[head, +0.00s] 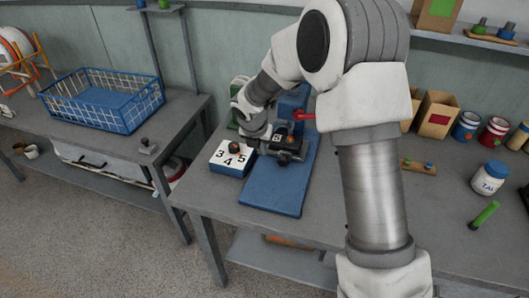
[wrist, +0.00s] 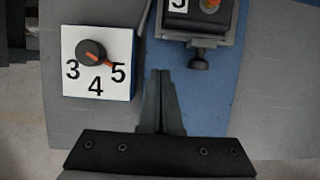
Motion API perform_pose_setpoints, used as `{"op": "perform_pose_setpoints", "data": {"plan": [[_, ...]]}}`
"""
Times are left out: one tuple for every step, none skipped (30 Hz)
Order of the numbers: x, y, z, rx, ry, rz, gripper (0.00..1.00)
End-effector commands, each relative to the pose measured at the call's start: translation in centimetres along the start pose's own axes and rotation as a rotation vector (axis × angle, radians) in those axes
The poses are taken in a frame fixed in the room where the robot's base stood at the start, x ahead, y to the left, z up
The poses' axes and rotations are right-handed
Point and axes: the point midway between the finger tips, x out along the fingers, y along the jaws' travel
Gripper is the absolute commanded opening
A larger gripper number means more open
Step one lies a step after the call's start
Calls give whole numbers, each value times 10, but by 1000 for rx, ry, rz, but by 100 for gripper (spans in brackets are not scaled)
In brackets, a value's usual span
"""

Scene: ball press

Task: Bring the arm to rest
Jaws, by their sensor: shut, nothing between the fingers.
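My gripper (wrist: 162,75) points down over the bench with its two fingers together and nothing between them. In the wrist view its tips lie over the blue base plate (wrist: 205,105), right of a white dial box (wrist: 72,84) marked 3, 4, 5. The box's black knob (wrist: 92,51) has an orange pointer towards the 5. In the head view my arm reaches over the bench to the blue press (head: 288,103), which has a red handle (head: 303,116). The fingertips are hard to make out there. A dark clamp with a screw knob (wrist: 198,57) sits on the plate.
A blue wire basket (head: 103,101) stands on the left bench. Right of my arm are cardboard boxes (head: 437,114), paint cans (head: 466,127), a white jar (head: 489,178) and a green cylinder (head: 483,215). The grey bench (head: 225,199) is bare left of the base plate's front.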

Motion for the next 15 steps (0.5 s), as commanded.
{"op": "perform_pose_setpoints", "data": {"plan": [[-14, 0, 1, 0, -1, 2, 0], [-20, 0, 1, 1, -2, 2, 0], [-27, 0, 1, 1, -1, 1, 0], [-32, 0, 1, 1, -1, 2, 0], [-36, 0, 1, 1, -1, 2, 0], [-41, 0, 0, 1, 0, 1, 0], [-44, 0, 0, 1, 1, 0, 0], [-47, 0, 0, 0, 0, 0, 0], [-50, 0, 0, 0, 0, 0, 0], [-51, 0, 0, 0, 0, 1, 0], [-52, 0, 0, 0, 0, 0, 0], [-53, 0, 0, 0, 1, 0, 0], [-54, 0, 0, 0, 1, 0, 0], [-54, 0, 0, 0, 1, 0, 0], [-55, 0, 0, 5, 1, 0, 0]]}}
